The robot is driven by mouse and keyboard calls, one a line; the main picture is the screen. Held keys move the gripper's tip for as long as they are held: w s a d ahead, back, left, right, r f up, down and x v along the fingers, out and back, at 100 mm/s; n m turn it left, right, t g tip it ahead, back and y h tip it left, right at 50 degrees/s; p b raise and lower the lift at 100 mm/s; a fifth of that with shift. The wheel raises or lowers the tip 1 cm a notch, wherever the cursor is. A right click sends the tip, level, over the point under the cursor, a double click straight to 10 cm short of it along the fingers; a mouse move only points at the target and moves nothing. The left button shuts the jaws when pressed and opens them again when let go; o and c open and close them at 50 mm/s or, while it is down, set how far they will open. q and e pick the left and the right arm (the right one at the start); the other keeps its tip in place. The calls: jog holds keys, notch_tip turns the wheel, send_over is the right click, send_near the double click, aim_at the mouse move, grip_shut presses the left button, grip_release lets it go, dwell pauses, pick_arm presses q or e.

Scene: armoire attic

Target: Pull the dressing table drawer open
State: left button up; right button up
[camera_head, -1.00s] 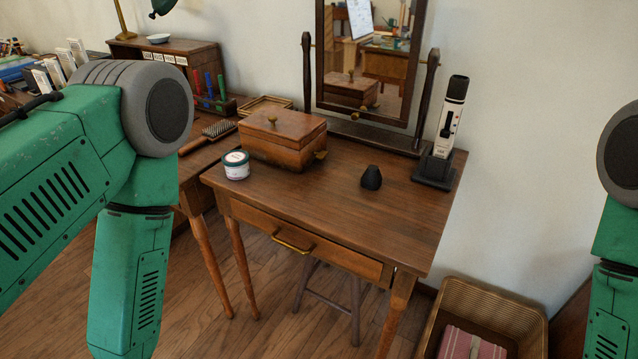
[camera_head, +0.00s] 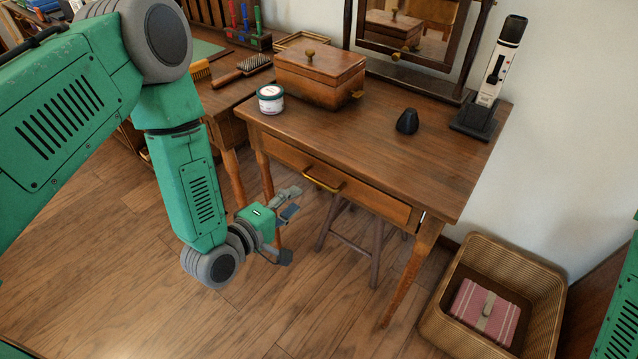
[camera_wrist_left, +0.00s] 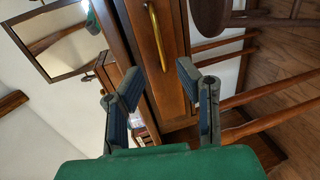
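The dressing table (camera_head: 360,130) has a wooden drawer (camera_head: 376,202) under its top, and the drawer looks shut. Its curved brass handle (camera_head: 322,182) is on the drawer front and shows in the wrist view too (camera_wrist_left: 158,38). My left gripper (camera_head: 289,226) is in front of the table, left of the handle and lower than it. In the wrist view the left gripper's two fingers (camera_wrist_left: 158,82) are spread with nothing between them, and the handle lies beyond the tips, apart from them. My right gripper is out of view; only a bit of green arm shows at the right edge.
A stool (camera_head: 352,240) stands under the table. A wicker basket (camera_head: 545,290) with a pink striped item is on the floor at right. A wooden box (camera_head: 320,78), a jar (camera_head: 270,98) and a black object (camera_head: 407,121) stand on top. The floor at left is clear.

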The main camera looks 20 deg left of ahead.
aim_at(319, 183)
pick_arm(q)
jog(key=b+x, duration=0.1)
jog(key=x, duration=0.8)
jog(key=shift+w+f+b, duration=0.15)
jog(key=shift+w+b, duration=0.2)
jog(key=shift+b, duration=0.05)
jog(key=shift+c, duration=0.5)
grip_shut()
